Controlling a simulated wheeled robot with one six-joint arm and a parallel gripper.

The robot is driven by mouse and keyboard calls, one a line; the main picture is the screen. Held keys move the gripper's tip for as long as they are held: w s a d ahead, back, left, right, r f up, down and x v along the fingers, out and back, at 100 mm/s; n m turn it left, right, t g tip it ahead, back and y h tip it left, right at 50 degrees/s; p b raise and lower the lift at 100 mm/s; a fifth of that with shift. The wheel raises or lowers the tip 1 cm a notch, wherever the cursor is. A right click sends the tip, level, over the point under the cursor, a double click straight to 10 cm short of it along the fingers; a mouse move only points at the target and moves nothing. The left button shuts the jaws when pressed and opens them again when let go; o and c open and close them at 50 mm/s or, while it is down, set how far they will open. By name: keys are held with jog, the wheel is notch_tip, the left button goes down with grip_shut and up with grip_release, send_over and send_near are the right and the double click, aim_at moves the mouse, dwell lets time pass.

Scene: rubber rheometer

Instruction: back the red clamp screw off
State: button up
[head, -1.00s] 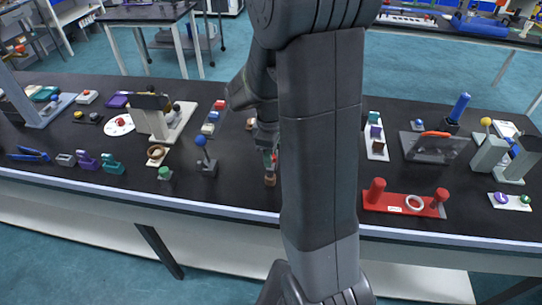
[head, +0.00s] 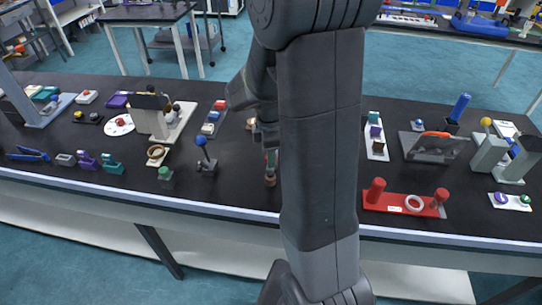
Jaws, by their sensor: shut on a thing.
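My gripper (head: 269,157) points down at the bench near its front edge, left of my arm's large dark link. My own arm hides much of it. It is shut on a small reddish part, which I take to be the red clamp screw. Below the fingers stands a small brownish piece (head: 270,180), close to the bench top. The clamp body and the screw's thread cannot be made out at this size.
A blue-knobbed lever (head: 202,150) on a dark block and a green knob (head: 166,173) stand to the left. A red base with posts (head: 405,207) lies to the right. Dark bench top (head: 235,187) is clear just left of the gripper.

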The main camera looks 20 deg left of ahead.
jog(key=n, duration=0.4)
jog(key=shift+n, duration=0.3)
jog(key=n, duration=0.4)
dwell(0.4)
jog(key=o, duration=0.8)
jog(key=shift+o, duration=0.2)
